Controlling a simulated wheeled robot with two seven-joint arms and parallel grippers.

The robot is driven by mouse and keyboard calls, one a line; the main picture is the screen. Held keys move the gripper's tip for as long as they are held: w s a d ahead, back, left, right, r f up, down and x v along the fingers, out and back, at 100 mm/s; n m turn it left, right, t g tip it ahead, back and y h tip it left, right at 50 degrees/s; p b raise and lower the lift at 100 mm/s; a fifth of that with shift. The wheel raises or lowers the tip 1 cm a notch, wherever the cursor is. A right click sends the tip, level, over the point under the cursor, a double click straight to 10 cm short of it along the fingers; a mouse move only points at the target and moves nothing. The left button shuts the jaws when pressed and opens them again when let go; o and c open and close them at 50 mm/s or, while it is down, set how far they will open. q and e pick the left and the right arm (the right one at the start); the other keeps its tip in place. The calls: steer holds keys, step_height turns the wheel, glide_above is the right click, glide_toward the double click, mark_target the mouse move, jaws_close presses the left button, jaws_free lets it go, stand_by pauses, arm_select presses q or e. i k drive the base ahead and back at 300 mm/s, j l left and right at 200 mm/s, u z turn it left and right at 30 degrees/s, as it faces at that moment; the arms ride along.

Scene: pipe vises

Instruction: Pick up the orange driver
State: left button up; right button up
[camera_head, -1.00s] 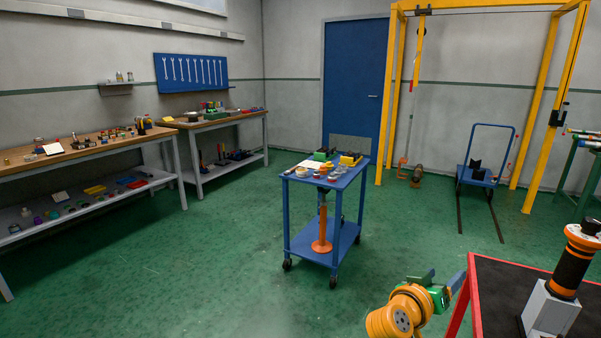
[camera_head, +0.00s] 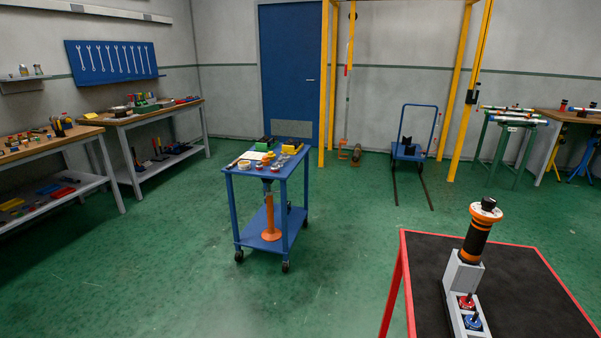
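No gripper of mine shows in the head view now. An orange-and-black cylindrical tool (camera_head: 475,238) stands upright at the near right, with a pale collar and a dark knob on top. Its lower end meets a grey block (camera_head: 462,274) on a red-edged table with a dark top (camera_head: 535,290). I cannot tell for sure whether this tool is the orange driver. Another orange upright object (camera_head: 271,217) with a wide round foot stands on the lower shelf of the blue cart (camera_head: 238,240).
Red (camera_head: 466,300) and blue (camera_head: 472,321) round pieces sit in the grey holder's front. Workbenches line the left wall. A yellow frame (camera_head: 327,90) and a blue trolley (camera_head: 407,150) stand at the back. Green floor is open between the cart and the red-edged table.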

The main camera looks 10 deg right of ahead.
mark_target(479, 230)
steer(key=z, duration=1.55)
